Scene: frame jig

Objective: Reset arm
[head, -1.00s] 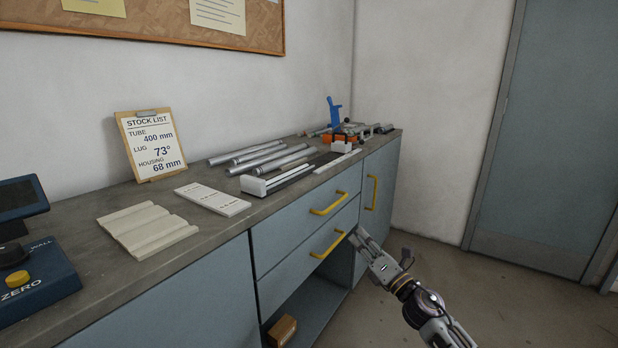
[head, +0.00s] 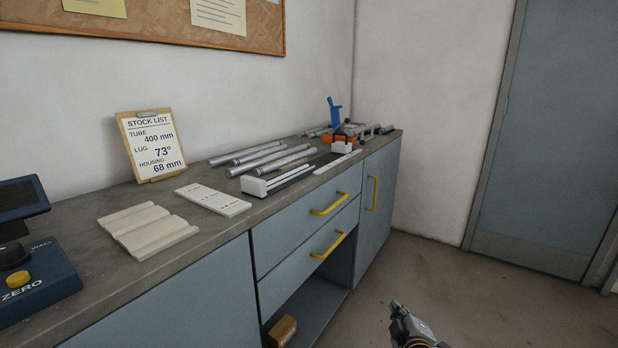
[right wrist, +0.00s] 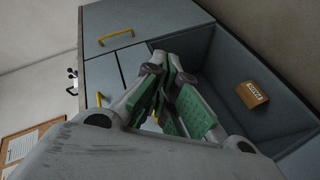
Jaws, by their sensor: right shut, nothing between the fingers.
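My right gripper (head: 398,312) is low at the bottom edge of the head view, right of the cabinet and over the floor. It holds nothing and touches nothing that I can see. In the right wrist view its green-padded fingers (right wrist: 172,95) are shut and empty, with the cabinet's open shelf behind them. My left gripper is in neither view.
The grey-blue cabinet (head: 200,295) has yellow handles (head: 328,204) and an open bay with a cardboard box (head: 282,330). Its top carries metal tubes (head: 270,160), a stock list clipboard (head: 151,145) and grooved blocks (head: 148,229). Floor (head: 460,290) to the right is clear.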

